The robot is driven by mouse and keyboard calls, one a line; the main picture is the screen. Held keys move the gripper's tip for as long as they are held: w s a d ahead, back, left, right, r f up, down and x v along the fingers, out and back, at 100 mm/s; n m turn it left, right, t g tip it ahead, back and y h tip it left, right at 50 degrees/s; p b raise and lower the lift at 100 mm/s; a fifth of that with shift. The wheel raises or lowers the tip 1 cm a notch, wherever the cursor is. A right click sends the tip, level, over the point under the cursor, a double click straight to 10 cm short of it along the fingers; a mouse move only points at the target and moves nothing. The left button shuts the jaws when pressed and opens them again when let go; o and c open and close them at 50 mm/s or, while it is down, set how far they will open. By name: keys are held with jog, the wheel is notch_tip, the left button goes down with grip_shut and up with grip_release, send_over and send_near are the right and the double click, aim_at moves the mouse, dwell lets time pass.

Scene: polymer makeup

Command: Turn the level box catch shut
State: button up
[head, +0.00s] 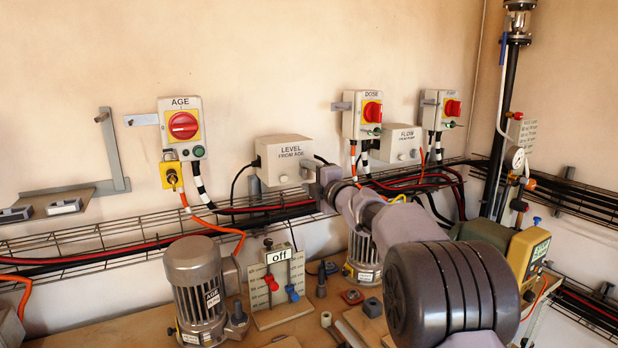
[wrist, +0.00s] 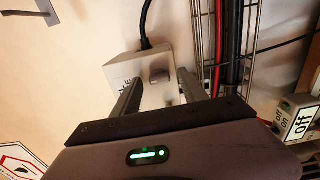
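The level box (head: 272,161) is a pale box on the wall marked "LEVEL FROM AGE". In the wrist view the box (wrist: 118,69) appears turned on its side, partly hidden by my fingers. Its catch (head: 283,179) is a small round knob low on the front face. The catch (wrist: 158,76) shows in the wrist view beyond and between my fingertips. My gripper (head: 312,172) is at the right side of the box in the head view. In the wrist view my gripper (wrist: 160,90) has its two fingers wide apart with nothing held. Whether a finger touches the box is unclear.
A wire cable tray (head: 120,243) with red and black cables runs below the box. The AGE switch (head: 183,127) is to the left; the DOSE switch (head: 365,115) and FLOW box (head: 402,143) are to the right. A motor (head: 197,285) and lever panel (head: 278,285) stand below.

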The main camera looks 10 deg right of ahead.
jog(key=p+v, duration=0.1)
jog(key=v, duration=1.6)
jog(key=shift+s, duration=0.2)
jog(key=s+d+m+g+h, duration=0.3)
jog(key=s+m+h, duration=0.4)
jog(key=s+m, duration=0.5)
jog(key=s+a+f+m+g+y, duration=0.1)
jog(key=s+a+f+m, duration=0.3)
jog(key=s, duration=0.4)
jog(key=s+a+f+m+g+y, duration=0.1)
jog(key=s+a+f+m+g, duration=0.3)
jog(key=s, duration=0.5)
jog(key=s+a+f+m+g+y, duration=0.1)
jog(key=s+a+f+m+g, duration=0.2)
jog(key=s+f+m, duration=0.3)
jog(key=s+a, duration=0.1)
jog(key=s, duration=0.1)
jog(key=shift+s+f, duration=0.25)
jog(key=shift+f, duration=0.15)
jog(key=shift+a, duration=0.1)
